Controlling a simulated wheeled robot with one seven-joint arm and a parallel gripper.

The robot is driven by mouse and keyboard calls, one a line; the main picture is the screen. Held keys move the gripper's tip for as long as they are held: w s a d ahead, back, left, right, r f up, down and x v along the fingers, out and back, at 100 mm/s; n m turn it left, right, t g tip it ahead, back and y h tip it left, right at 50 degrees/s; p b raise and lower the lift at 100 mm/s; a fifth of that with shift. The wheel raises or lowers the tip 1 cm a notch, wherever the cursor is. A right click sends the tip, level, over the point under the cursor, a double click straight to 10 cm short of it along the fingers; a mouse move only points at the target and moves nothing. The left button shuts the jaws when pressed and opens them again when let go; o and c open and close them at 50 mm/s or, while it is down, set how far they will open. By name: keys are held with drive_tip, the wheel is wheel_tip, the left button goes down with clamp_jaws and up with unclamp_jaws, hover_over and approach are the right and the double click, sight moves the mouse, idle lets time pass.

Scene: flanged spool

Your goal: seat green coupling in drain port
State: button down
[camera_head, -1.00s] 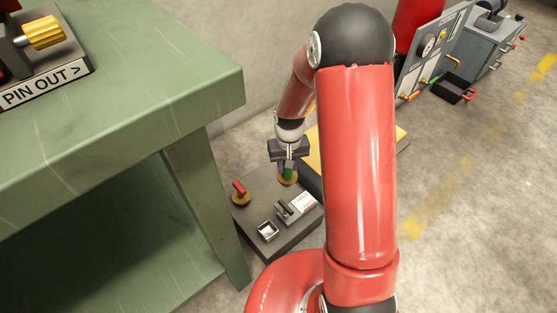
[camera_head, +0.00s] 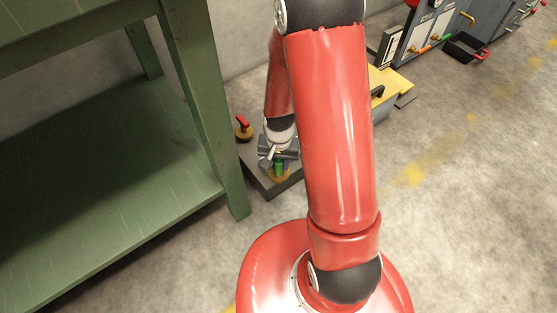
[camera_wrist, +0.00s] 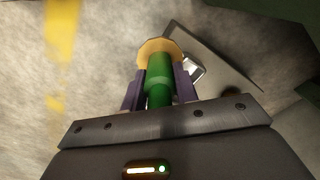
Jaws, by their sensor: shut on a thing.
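The green coupling (camera_head: 279,168) is upright or nearly so between the fingers of my gripper (camera_head: 279,161), with a brass flange at its lower end. In the wrist view the green coupling (camera_wrist: 159,82) sits between two purple-grey fingers of my gripper (camera_wrist: 158,86), which is shut on it. The brass flange (camera_wrist: 160,48) lies beyond the fingertips. A pale-rimmed square opening (camera_wrist: 196,71) in the dark base plate shows right of the coupling; I cannot tell whether it is the drain port. Whether the flange touches the plate is also unclear.
The dark base plate (camera_head: 262,181) stands on the floor beside a green workbench leg (camera_head: 212,130). A red-handled brass fitting (camera_head: 243,128) stands at its left back. A yellow case (camera_head: 384,95) is behind my arm.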

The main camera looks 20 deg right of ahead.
drive_tip(key=w+a+f+b, duration=0.1)
drive_tip(key=w+f+b, duration=0.1)
drive_tip(key=w, duration=0.6)
drive_tip(key=shift+f, duration=0.55)
drive_tip(key=shift+f, duration=0.55)
idle(0.4)
drive_tip(key=c, duration=1)
unclamp_jaws()
wheel_tip(320, 180, up, 8)
drive_tip(key=p, duration=0.1)
drive_tip(key=shift+p, duration=0.35)
